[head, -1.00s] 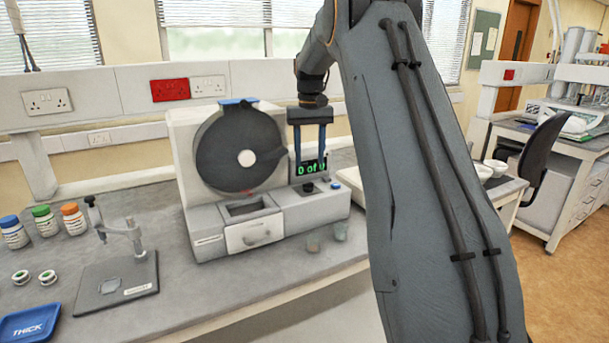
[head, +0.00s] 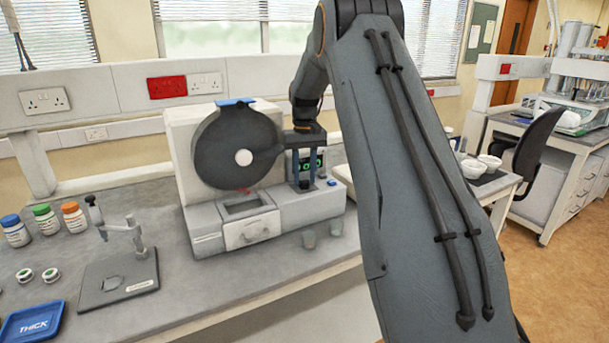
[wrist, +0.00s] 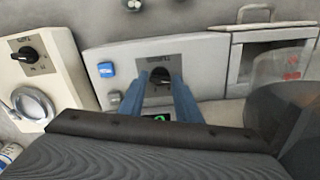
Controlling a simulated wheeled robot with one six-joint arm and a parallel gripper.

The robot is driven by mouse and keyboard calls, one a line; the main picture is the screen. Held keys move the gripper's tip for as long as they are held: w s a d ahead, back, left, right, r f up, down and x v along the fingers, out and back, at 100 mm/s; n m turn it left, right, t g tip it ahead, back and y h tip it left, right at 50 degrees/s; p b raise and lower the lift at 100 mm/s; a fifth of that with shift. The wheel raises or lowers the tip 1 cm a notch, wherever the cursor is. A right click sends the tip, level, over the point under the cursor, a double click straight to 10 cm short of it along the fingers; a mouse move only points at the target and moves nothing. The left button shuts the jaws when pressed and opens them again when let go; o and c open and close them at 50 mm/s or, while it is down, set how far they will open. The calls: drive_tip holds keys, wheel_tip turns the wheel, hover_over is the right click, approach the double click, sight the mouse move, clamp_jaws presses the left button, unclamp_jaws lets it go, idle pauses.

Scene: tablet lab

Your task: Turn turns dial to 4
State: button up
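The tablet machine (head: 330,205) stands on the bench with a big dark round drum on its front. The turns dial (wrist: 160,76) is a small black knob on a grey label on the machine's ledge. In the wrist view it sits between the tips of my gripper (wrist: 160,80), whose two blue fingers are apart, one on each side. I cannot tell whether they touch it.
A blue button (wrist: 106,69) and a grey button (wrist: 114,97) lie beside the dial. A white device with another black knob (wrist: 28,54) is close by. The drum (head: 238,148) is close to my gripper.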

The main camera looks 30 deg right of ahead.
drive_tip(key=c, duration=0.6)
drive_tip(key=shift+m, duration=0.3)
drive_tip(key=m+b, duration=0.1)
drive_tip(key=m, duration=0.3)
drive_tip(key=shift+r+m, duration=0.1)
drive_tip(key=shift+m, duration=0.2)
drive_tip(key=shift+w+m+b, duration=0.1)
drive_tip(key=shift+m+b, duration=0.5)
drive_tip(key=shift+m, duration=1.6)
drive_tip(key=o, duration=1.1)
drive_tip(key=shift+c, duration=0.2)
